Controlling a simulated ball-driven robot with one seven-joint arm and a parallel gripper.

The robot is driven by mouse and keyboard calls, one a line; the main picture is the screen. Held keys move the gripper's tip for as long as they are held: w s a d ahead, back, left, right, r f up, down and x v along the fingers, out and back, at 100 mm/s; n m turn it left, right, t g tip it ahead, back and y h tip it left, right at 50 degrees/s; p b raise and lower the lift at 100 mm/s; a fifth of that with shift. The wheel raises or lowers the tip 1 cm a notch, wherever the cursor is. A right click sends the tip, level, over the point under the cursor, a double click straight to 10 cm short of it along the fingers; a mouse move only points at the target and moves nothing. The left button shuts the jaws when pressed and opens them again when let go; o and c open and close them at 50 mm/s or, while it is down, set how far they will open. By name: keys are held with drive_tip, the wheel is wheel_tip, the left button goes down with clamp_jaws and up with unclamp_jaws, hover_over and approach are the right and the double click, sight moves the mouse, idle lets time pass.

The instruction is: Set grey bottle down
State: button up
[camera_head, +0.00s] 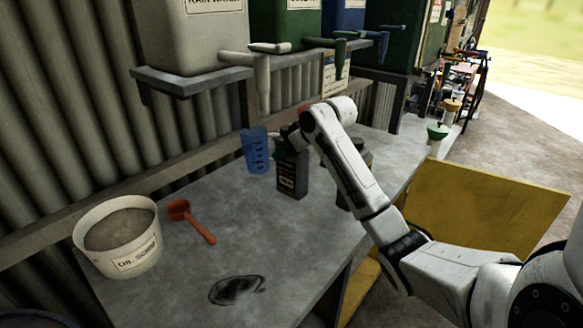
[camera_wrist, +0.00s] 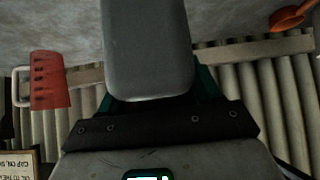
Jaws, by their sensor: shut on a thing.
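The grey bottle (camera_head: 292,180) is dark grey with a pale label and is upright over the workbench (camera_head: 190,270). I cannot tell whether its base touches the bench. In the wrist view the bottle (camera_wrist: 147,45) fills the top middle as a rounded grey block. My gripper (camera_head: 288,150) is shut on its upper part; the arm partly hides the jaws in the head view. Green pads of my gripper (camera_wrist: 150,100) show beside the bottle in the wrist view.
A blue jug (camera_head: 256,150) stands just left of the bottle. A red jug (camera_wrist: 50,80) shows in the wrist view. Another dark container (camera_head: 345,190) is partly behind my arm. An orange scoop (camera_head: 190,218), white bucket (camera_head: 118,238) and dark stain (camera_head: 237,290) are toward the front left.

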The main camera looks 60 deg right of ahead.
clamp_jaws()
drive_tip(key=shift+r, duration=0.15)
idle(0.4)
drive_tip(key=shift+r, duration=0.1)
